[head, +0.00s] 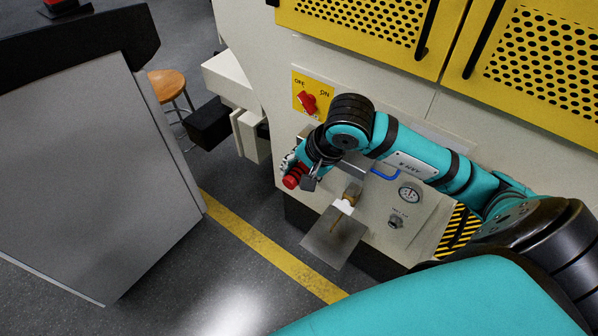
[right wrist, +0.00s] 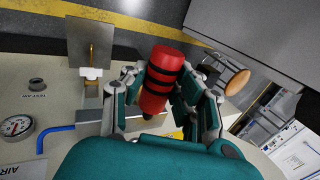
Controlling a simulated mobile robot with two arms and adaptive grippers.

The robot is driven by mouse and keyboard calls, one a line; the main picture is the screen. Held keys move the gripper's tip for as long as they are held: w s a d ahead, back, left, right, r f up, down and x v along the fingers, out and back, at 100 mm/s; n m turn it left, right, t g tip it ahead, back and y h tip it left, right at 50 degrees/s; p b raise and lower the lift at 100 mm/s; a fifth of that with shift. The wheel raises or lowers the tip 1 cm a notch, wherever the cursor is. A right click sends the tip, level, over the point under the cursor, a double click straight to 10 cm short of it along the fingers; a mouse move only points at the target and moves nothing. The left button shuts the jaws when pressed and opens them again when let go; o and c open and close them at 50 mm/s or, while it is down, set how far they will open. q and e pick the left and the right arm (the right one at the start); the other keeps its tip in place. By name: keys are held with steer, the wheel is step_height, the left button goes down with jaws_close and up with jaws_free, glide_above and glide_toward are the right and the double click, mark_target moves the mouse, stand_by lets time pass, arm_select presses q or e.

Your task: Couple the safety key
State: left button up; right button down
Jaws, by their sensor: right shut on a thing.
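My right gripper (head: 305,176) is at the lower left end of my right arm, in front of the pale machine. It is shut on a red cylinder with black bands, which I take to be the safety key (head: 292,181). In the right wrist view the red key (right wrist: 160,80) sits tilted between the fingers (right wrist: 165,90), its broad red end pointing away from the camera. My left gripper is not in view.
A red switch (head: 308,102) on a yellow OFF/ON plate (head: 299,82) is above the gripper. A metal plate (head: 332,239) juts out below, near a gauge (head: 410,194), a test-air port (head: 396,222) and a blue hose (head: 384,174). A grey cabinet (head: 90,170) stands left; floor lies between.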

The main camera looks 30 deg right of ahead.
steer(key=shift+f+b, duration=0.2)
steer(key=shift+b, duration=0.15)
steer(key=d, duration=0.1)
steer(key=w+d+b, duration=0.1)
steer(key=d, duration=0.1)
steer(key=shift+w+d, duration=0.25)
steer(key=shift+d, duration=0.1)
steer(key=shift+w+d+r+b, duration=0.1)
steer(key=shift+w+d+b, duration=0.1)
steer(key=shift+d+b, duration=0.15)
steer(key=shift+w+d+r+b, duration=0.1)
steer(key=shift+w+d+b, duration=0.1)
steer(key=shift+d, duration=0.25)
steer(key=shift+d, duration=0.1)
steer(key=shift+w+d+b, duration=0.3)
steer(key=shift+d+b, duration=0.25)
steer(key=shift+d, duration=0.25)
steer(key=shift+w+d+b, duration=0.3)
steer(key=shift+d+b, duration=0.2)
steer(key=shift+d, duration=0.25)
steer(key=shift+d, duration=0.1)
